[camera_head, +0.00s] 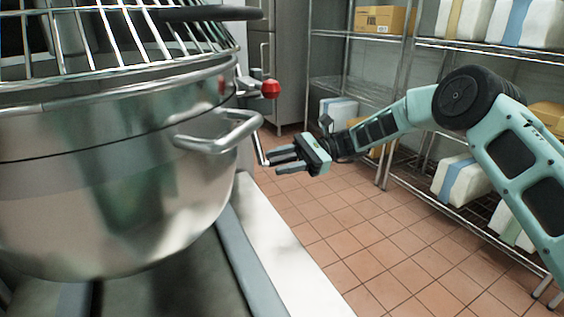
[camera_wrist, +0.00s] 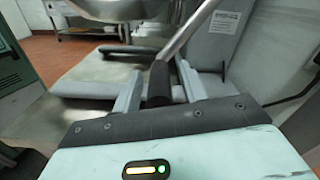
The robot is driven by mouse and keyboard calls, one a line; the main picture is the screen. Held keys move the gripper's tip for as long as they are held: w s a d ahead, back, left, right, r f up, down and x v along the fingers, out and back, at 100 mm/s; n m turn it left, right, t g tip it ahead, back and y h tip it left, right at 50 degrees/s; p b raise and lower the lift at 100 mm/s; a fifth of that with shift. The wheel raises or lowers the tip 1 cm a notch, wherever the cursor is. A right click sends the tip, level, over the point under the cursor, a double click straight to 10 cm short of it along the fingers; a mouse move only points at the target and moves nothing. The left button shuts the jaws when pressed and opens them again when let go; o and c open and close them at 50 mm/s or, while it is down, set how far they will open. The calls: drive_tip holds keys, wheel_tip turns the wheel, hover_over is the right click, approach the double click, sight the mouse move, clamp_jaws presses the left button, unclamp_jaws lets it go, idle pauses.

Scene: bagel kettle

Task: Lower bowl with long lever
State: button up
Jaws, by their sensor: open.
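The large shiny metal bowl (camera_head: 110,190) fills the left of the head view, with a loop handle (camera_head: 222,138) on its right side. A long metal lever (camera_head: 258,146) slants down beside the bowl to my gripper (camera_head: 273,161). In the wrist view the lever's metal rod (camera_wrist: 190,30) ends in a black grip (camera_wrist: 158,82). My gripper (camera_wrist: 160,70) is open, and the black grip lies between its two fingers. Contact with the fingers cannot be told.
A red knob (camera_head: 270,88) on a short lever stands above the long lever. A wire guard (camera_head: 110,35) covers the bowl's top. Wire shelves (camera_head: 470,45) with boxes stand behind and right of my arm. The tiled floor (camera_head: 370,235) is clear.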

clamp_jaws()
drive_tip(key=shift+r, duration=0.1)
